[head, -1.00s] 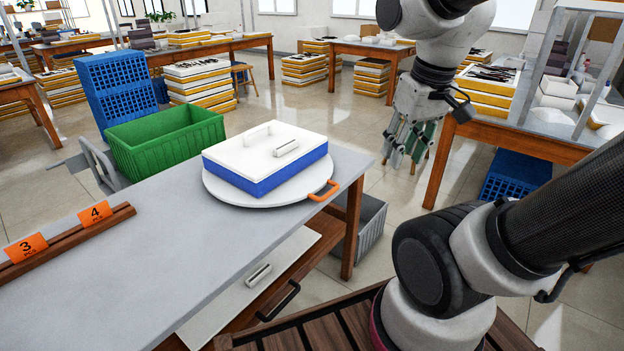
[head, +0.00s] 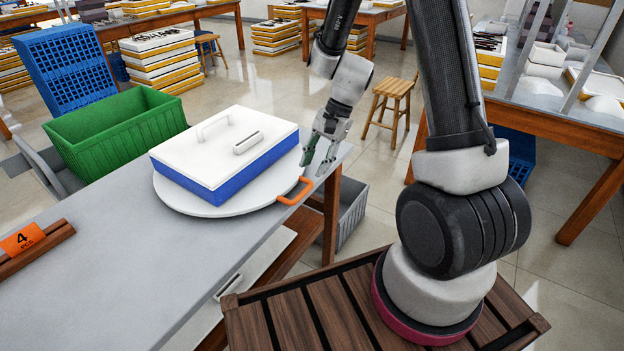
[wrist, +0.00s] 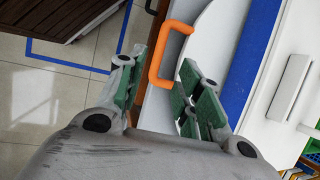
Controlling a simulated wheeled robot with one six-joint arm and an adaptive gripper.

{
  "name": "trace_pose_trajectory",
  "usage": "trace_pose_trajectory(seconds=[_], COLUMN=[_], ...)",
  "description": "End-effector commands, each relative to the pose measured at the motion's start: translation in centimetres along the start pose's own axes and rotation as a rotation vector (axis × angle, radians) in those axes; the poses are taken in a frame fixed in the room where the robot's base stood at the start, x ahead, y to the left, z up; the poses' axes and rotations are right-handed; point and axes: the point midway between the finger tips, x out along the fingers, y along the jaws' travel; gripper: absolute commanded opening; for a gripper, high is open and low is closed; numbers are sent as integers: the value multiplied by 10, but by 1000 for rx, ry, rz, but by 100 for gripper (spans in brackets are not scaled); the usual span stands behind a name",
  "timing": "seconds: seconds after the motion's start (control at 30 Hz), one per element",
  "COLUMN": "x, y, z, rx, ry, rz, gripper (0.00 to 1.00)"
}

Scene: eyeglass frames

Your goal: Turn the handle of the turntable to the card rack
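The white round turntable (head: 232,208) lies on the grey table. Its orange handle (head: 294,193) sticks out at the right edge, near the table's corner. A blue box with a white lid (head: 225,140) rests on the turntable. My gripper (head: 315,166) is just behind and right of the handle, fingers pointing down. In the wrist view my gripper (wrist: 155,78) is open, with the orange handle (wrist: 158,50) showing between its green-padded fingers; I cannot tell if they touch it. The wooden card rack (head: 38,248) is at the left picture edge with orange card 4 (head: 22,239).
A green crate (head: 115,132) and blue crates (head: 65,70) stand behind the table. A grey bin (head: 350,212) is below its right end. A wooden stool (head: 390,105) stands on the floor behind my arm. The tabletop between rack and turntable is clear.

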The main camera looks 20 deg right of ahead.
Motion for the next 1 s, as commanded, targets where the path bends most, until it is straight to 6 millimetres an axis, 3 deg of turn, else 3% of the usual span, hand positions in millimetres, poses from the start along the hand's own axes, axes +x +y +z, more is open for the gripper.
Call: trace_pose_trajectory(seconds=[0.5, 0.87, 1.0], x=[70, 77, 77], y=[2, 1, 1], z=[0, 0, 0], rx=[11, 9, 9], ry=[0, 2, 2], rz=[5, 3, 3], gripper=[35, 35, 12])
